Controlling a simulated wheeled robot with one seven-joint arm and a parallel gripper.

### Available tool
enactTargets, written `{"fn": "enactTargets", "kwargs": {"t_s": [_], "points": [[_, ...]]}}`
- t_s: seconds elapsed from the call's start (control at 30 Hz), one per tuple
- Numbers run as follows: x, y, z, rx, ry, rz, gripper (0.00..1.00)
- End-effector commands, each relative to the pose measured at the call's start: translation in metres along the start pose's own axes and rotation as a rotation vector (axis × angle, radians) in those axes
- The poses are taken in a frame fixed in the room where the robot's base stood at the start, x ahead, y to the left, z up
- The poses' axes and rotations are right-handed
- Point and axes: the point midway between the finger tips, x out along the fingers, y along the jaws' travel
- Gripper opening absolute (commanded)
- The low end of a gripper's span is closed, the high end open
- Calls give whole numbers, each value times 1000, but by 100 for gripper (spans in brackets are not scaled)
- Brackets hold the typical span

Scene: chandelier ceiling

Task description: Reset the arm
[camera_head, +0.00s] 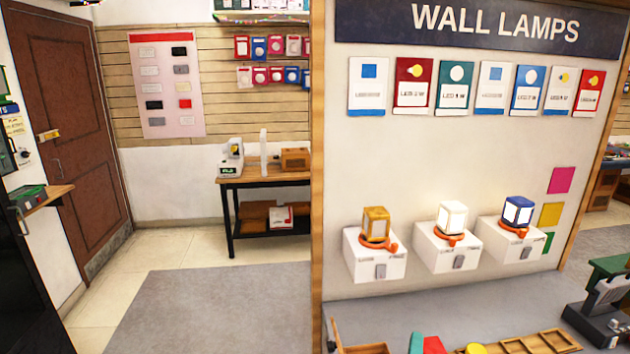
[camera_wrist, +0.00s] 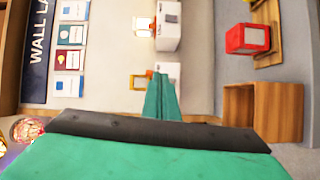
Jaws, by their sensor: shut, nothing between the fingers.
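My gripper (camera_wrist: 162,82) shows in the wrist view as two narrow green fingers, pressed together and pointing up the picture from a dark band on a wide green body. They are shut, with nothing held. The fingertips overlap the picture of the yellow wall lamp (camera_wrist: 140,80) and its white box; I cannot tell how far apart they are. The wrist picture is turned sideways: the WALL LAMPS sign (camera_wrist: 38,45) runs up its left side. I cannot make out my gripper for certain in the head view.
In the head view, yellow (camera_head: 376,225), white (camera_head: 452,217) and blue (camera_head: 517,213) lamps stand on white wall boxes. Open grey floor (camera_head: 210,310) lies left of the partition. In the wrist view, a wooden box (camera_wrist: 262,112) and red block (camera_wrist: 248,38) lie to the right.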

Motion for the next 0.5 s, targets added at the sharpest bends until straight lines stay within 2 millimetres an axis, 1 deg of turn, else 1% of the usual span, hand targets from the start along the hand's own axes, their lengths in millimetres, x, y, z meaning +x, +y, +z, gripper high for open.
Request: {"fn": "enactTargets", "kwargs": {"t_s": [0.03, 0.17, 0.27, 0.37, 0.5], "points": [[-4, -9, -3, 18, 7, -8, 0], [-14, -29, -10, 75, 23, -19, 0], [-25, -49, -15, 130, 34, -33, 0], [-41, -74, -22, 206, 50, -52, 0], [-72, -112, -31, 336, 73, -85, 0]]}}
